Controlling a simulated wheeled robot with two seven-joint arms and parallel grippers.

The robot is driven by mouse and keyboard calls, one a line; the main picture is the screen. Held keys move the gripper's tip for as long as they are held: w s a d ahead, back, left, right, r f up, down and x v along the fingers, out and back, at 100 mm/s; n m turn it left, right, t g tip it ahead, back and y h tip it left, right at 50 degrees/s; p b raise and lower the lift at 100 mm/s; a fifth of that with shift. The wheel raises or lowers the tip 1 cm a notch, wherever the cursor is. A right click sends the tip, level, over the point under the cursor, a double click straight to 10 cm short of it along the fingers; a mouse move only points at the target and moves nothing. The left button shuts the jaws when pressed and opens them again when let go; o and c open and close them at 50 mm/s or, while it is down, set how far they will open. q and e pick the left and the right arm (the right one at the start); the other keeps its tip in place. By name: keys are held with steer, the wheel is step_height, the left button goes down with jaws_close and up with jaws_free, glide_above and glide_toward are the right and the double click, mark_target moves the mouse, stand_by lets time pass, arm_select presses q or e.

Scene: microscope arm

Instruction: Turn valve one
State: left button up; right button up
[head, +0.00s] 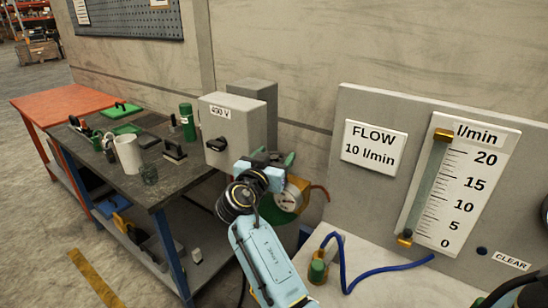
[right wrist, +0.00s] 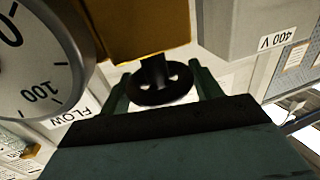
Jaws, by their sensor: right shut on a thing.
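My right gripper (head: 262,163) is at the gauge beside the grey box, at the end of my light blue arm. In the right wrist view its two green fingers (right wrist: 160,84) stand on either side of a black round handwheel (right wrist: 150,94), shut on it. The handwheel sits on a short dark stem below a brass-coloured block (right wrist: 140,30). A round gauge (right wrist: 32,62) with dark numbers is beside it; its dial also shows in the head view (head: 287,199). In the head view my gripper and wrist hide the handwheel. No valve number is readable. My left gripper is not in view.
A grey box marked 400 V (head: 233,125) with a black knob stands close behind the gripper. A cluttered workbench (head: 160,186) is to the left. A flow panel (head: 430,110) with a scale stands right, above a blue hose (head: 375,270) and a green fitting (head: 318,270).

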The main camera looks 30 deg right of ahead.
steer(key=shift+n+t+y, duration=0.8)
steer(key=shift+t, duration=0.1)
steer(key=shift+n+t+y+p, duration=0.5)
steer(key=n+t+y+p, duration=0.2)
steer(key=y, duration=0.1)
steer(key=shift+r, duration=0.15)
steer(key=shift+n+t+y+p, duration=0.4)
steer(key=shift+n+y+p, duration=0.1)
steer(key=shift+p, duration=0.2)
steer(key=o, duration=1)
